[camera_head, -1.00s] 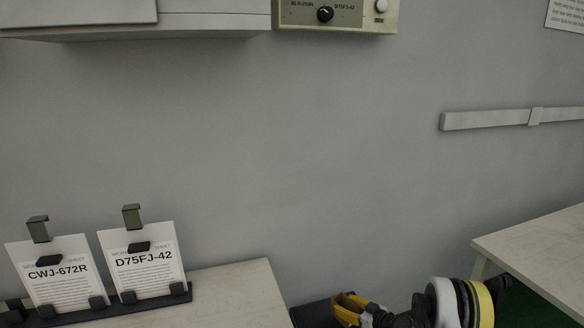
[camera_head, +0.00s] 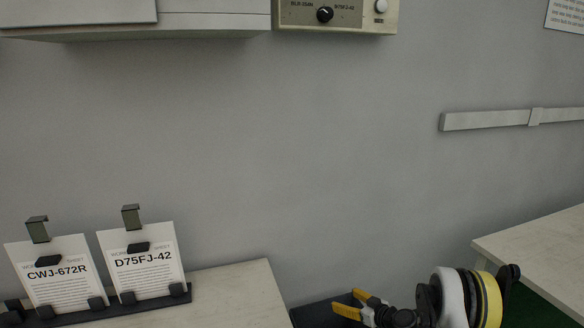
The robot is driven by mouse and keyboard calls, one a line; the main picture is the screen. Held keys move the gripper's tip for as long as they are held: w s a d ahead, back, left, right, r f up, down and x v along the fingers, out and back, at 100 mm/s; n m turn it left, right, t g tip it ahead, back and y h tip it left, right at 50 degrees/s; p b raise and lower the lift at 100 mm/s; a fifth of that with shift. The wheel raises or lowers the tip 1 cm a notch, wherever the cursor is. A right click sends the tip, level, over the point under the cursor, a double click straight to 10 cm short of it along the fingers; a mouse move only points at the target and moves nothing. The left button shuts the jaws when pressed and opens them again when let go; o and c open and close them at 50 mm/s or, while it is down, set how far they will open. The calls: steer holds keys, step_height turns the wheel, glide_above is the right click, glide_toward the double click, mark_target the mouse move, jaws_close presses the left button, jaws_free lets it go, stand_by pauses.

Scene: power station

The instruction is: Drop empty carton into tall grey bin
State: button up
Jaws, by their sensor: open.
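My gripper (camera_head: 351,303) shows at the bottom edge of the head view, right of centre. Its two yellow fingers point left and stand apart, with nothing seen between them. I see no empty carton in this view. I cannot identify a tall grey bin either. A dark, flat-topped shape (camera_head: 312,314) lies beside and behind the fingers, cut off by the bottom edge, and I cannot tell what it is.
A pale table (camera_head: 235,290) at lower left carries a black rack (camera_head: 125,306) with two work sheets. Another pale table (camera_head: 545,250) stands at right, close to my arm. A control panel (camera_head: 345,14) hangs on the grey wall above. Open space lies between the tables.

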step_height(320, 180, up, 6)
steer(key=shift+r, duration=0.2)
